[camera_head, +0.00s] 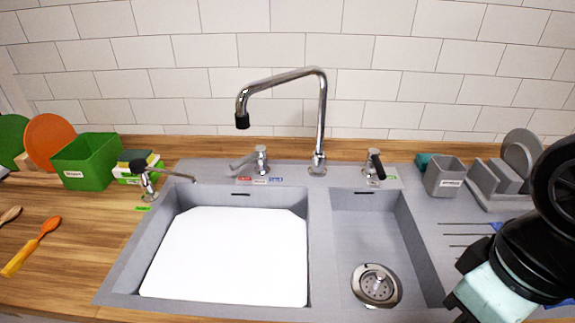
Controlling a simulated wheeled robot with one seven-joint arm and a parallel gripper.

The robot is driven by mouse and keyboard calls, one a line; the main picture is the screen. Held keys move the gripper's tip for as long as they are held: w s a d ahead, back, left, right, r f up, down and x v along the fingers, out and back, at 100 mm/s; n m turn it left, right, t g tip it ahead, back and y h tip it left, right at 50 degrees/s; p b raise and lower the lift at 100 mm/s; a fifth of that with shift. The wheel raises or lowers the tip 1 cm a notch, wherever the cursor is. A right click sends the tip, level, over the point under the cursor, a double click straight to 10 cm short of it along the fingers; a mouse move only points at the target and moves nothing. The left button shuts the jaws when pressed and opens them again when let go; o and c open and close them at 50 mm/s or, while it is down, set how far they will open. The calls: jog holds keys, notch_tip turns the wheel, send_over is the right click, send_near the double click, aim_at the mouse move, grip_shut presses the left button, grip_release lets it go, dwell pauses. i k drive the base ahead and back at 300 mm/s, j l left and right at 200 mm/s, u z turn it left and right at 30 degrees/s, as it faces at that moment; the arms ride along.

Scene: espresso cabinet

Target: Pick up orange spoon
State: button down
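An orange spoon (31,246) lies on the wooden counter at the far left, with its darker orange bowl toward the back and its yellow-orange handle toward the front. My gripper (455,309) is at the lower right, over the right side of the grey sink, far from the spoon. Only part of it shows, at the picture's lower edge. I cannot tell whether it is open or shut.
A wooden spoon (10,215) lies left of the orange spoon. Behind stand a green box (86,162) and an orange plate (50,140). The sink (125,262), with a tall faucet (321,120), lies between spoon and gripper. A grey cup (444,180) and dish rack (490,190) stand right.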

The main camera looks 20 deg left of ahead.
aim_at(13, 267)
jog(key=u, duration=2.2)
jog(key=i+j, duration=1.2)
jog(key=i+z, duration=0.05)
